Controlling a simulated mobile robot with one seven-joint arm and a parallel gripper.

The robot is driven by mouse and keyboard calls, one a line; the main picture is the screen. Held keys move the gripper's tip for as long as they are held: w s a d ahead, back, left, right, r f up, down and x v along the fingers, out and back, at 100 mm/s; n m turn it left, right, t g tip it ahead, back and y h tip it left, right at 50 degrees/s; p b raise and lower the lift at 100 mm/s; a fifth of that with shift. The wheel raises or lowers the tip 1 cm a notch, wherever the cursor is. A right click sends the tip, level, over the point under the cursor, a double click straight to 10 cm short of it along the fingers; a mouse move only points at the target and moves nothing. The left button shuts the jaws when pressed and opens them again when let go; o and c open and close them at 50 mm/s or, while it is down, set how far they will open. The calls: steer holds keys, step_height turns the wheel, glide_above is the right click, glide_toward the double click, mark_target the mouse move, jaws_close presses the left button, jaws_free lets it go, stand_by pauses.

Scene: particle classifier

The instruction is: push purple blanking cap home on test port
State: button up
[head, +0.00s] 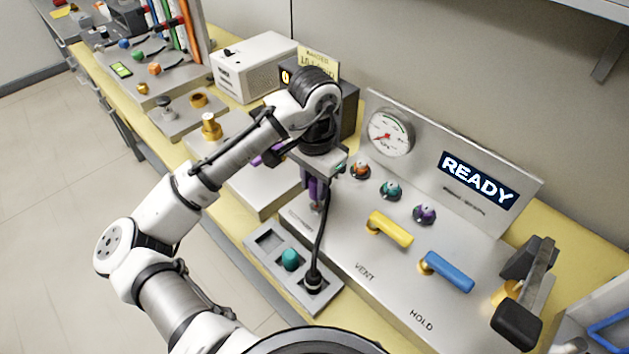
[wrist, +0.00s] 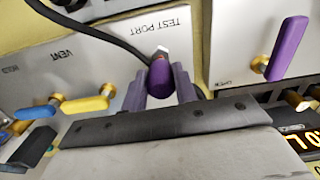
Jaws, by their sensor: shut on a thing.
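The purple blanking cap (wrist: 160,77) sits between the two purple-grey fingers of my gripper (wrist: 160,88) in the wrist view, and the fingers are shut on it. Just beyond the cap is a small pale metal fitting with a reddish spot, beside the printed TEST PORT label (wrist: 168,24). The cap lines up with this fitting; I cannot tell whether it is seated. In the head view my gripper (head: 315,198) points down at the left end of the grey panel (head: 340,240). There the cap and port are mostly hidden by the gripper.
A black cable (head: 322,225) runs from a plug in the grey tray (head: 253,258) up beside my gripper. A teal cap (head: 290,259) sits in the tray. Yellow (head: 390,229) and blue (head: 448,271) handles stand to the right. The display (head: 479,179) reads READY.

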mark_target(315, 194)
steer(key=shift+f+b, duration=0.9)
steer(key=shift+f, duration=0.85)
steer(key=o, duration=1)
steer(key=shift+r, duration=0.1)
step_height(315, 194, up, 14)
steer(key=shift+f, duration=0.15)
